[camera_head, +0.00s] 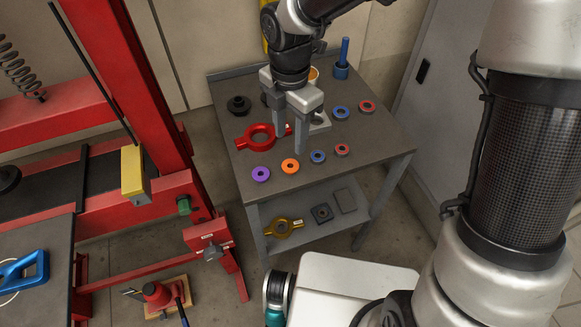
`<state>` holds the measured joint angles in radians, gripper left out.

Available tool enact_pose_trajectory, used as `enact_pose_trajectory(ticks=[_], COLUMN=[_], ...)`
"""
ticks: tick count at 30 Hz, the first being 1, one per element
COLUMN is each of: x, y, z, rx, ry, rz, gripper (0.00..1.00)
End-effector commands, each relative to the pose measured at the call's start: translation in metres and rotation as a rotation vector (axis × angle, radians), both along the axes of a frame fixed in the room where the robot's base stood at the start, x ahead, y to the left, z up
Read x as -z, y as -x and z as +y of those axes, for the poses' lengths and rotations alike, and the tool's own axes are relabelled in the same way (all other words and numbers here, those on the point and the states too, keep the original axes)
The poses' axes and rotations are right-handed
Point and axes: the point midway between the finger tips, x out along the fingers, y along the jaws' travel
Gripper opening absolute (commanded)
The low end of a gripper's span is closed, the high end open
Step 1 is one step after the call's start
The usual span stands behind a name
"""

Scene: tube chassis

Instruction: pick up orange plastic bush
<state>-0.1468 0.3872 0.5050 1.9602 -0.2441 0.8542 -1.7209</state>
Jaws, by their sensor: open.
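The orange plastic bush (290,166) is a small ring lying flat near the front edge of the grey table (221,98). A purple ring is to its left and a blue ring to its right. My gripper (288,146) points down over the table with its two grey fingers apart and nothing seen between them. The fingertips show just behind and above the orange bush in the picture. I cannot tell their exact height over the table.
Near the bush lie the purple ring (260,174), blue ring (318,157), small red ring (342,150) and red clamp-like part (262,137). A blue post (342,62) stands at the back. A red press frame (130,80) rises at left.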

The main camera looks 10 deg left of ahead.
Motion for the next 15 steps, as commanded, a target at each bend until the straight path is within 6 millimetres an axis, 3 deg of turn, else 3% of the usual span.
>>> enact_pose_trajectory(ticks=[1,6,15], x=[0.014,0.039,0.058], y=[0.001,0.0,0.0], z=[0.0,0.0,-0.001], rx=[-0.002,-0.001,-0.001], ry=[0.002,0.0,0.001], rz=[0.003,0.001,0.001], gripper=[0.42,0.42,0.42])
